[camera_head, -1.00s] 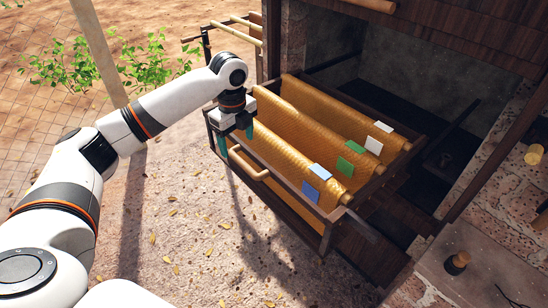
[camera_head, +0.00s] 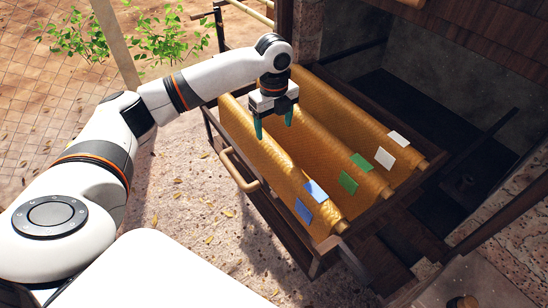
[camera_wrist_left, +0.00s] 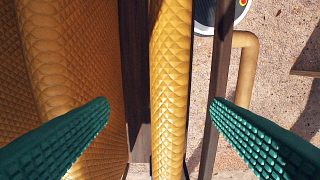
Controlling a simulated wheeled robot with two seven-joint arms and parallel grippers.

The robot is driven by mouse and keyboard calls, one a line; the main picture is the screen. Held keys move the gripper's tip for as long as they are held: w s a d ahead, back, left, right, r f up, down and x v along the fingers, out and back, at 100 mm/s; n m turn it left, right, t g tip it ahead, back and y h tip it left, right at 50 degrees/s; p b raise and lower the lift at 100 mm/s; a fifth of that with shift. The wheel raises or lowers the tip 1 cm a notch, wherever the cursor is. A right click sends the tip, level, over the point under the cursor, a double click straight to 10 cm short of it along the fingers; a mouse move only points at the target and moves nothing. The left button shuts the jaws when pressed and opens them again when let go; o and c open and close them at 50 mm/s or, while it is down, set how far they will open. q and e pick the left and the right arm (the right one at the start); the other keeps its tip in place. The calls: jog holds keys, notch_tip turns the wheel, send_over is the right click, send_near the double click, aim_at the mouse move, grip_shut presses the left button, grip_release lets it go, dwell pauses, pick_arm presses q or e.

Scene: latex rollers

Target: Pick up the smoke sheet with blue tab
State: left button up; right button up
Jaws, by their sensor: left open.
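The smoke sheet with blue tabs (camera_head: 279,165) is a long golden quilted sheet hung over a rod, nearest the drawer's front. Its blue tabs (camera_head: 304,210) are at its near right end. It shows upright in the left wrist view (camera_wrist_left: 170,90), between the fingertips in that picture. My left gripper (camera_head: 273,127) is open and empty, its green fingers pointing down over the front sheet's left half. I see no contact, and the exact height gap is unclear. My right gripper is not in view.
Behind hang a sheet with green tabs (camera_head: 348,183) and one with white tabs (camera_head: 385,158). The wooden drawer (camera_head: 288,237) is pulled out, with a curved handle (camera_head: 238,170) on its front. A dark cabinet opening lies right. Open ground lies in front.

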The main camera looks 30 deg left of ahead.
aim_at(270, 142)
pick_arm(q)
jog(key=shift+s+f, duration=0.25)
jog(key=shift+f, duration=0.35)
jog(key=shift+s+f, duration=0.2)
jog(key=shift+f, duration=0.35)
jog(key=shift+f+p, duration=0.3)
jog(key=shift+f, duration=0.1)
jog(key=shift+w+f, duration=0.15)
jog(key=shift+f, duration=0.1)
jog(key=f, duration=0.1)
jog(key=f+p, duration=0.1)
jog(key=f, duration=0.2)
jog(key=shift+s+a+f+p, duration=0.15)
jog(key=shift+s+a+p, duration=0.15)
jog(key=shift+a+p, duration=0.1)
jog(key=shift+f, duration=0.4)
jog(key=shift+w+d, duration=0.1)
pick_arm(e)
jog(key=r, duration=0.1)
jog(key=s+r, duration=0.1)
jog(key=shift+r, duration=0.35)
pick_arm(q)
jog(key=shift+c, duration=0.5)
jog(key=shift+r, duration=0.1)
grip_shut()
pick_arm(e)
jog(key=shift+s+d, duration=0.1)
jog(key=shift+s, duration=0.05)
